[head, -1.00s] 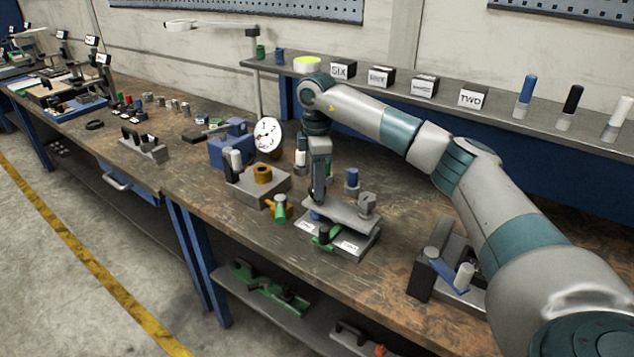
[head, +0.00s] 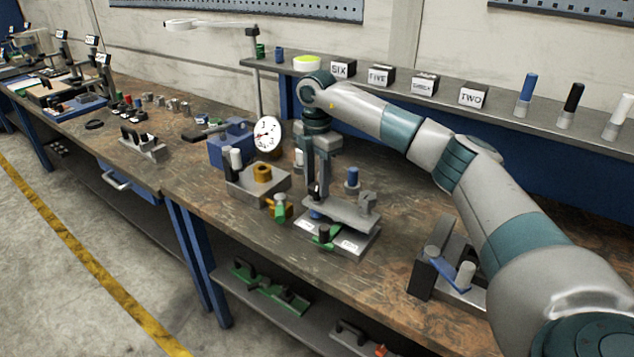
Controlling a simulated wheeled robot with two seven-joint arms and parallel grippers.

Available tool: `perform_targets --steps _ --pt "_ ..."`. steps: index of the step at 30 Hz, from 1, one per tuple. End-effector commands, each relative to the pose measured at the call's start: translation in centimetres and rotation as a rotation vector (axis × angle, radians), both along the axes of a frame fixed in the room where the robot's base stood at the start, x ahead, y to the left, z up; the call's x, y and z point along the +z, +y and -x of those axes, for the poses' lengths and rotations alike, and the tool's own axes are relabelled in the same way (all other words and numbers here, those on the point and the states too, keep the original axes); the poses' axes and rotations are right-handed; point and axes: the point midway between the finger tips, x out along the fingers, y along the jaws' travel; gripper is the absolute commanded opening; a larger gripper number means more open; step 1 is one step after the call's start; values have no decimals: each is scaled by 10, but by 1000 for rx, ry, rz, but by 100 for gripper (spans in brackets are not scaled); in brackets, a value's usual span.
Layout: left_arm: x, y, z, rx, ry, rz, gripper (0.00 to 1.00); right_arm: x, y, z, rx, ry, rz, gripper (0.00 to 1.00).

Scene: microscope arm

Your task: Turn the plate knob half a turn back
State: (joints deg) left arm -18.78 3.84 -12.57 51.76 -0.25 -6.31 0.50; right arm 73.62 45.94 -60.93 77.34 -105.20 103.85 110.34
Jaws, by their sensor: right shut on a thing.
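The grey plate (head: 340,213) sits raised on a base with white labels (head: 352,245) near the front of the bench. My right gripper (head: 315,196) points down at the plate's left end. It is shut on a small dark knob (head: 314,190), mostly hidden between the fingers. A grey knob (head: 368,201) stands at the plate's right end, and a green and black part (head: 325,234) is at the front of the base. My left gripper is not in view.
A blue-topped post (head: 352,179) stands just behind the plate. To the left are a brass and green valve (head: 279,208), a grey block with a brass ring (head: 262,175) and a white dial (head: 267,134). A dark bracket fixture (head: 445,270) stands right. Bench between is clear.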

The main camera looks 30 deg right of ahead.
Motion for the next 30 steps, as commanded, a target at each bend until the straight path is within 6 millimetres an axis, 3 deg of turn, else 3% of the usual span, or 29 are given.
perform_targets --steps 30 --pt "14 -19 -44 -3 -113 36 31 -3 0 1 964 3 -1 12"
